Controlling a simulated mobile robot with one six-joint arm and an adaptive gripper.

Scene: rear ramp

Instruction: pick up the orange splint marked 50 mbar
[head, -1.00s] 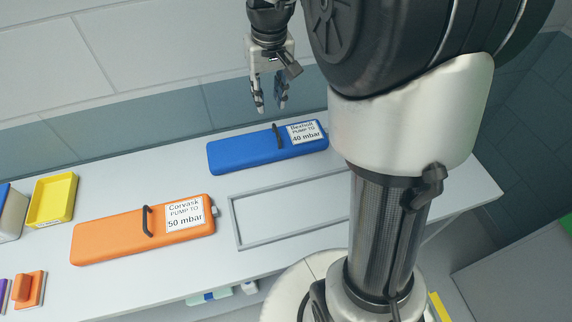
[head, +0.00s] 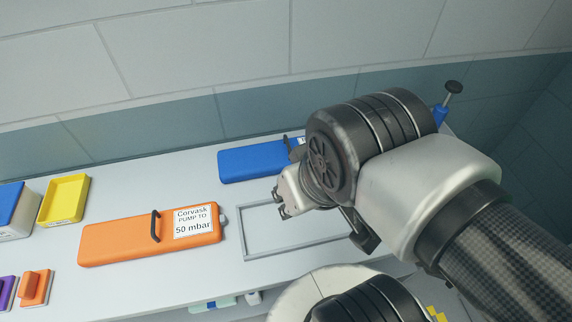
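The orange splint (head: 115,240) lies flat on the white bench, left of centre. It has a black strap handle and a white label reading "Corvask PUMP TO 50 mbar". My gripper (head: 279,204) is to the right of the orange splint, apart from it, over the area of the grey frame. Its fingers point left and are small and partly hidden by my wrist, so I cannot tell how far apart they are. I see nothing held in it.
A blue splint (head: 250,162) lies behind, its label end covered by my arm. An empty grey rectangular frame (head: 290,250) lies on the bench. A yellow tray (head: 64,199), a blue-lidded box (head: 10,212) and an orange block (head: 35,288) stand at left. A blue pump (head: 441,114) stands at back right.

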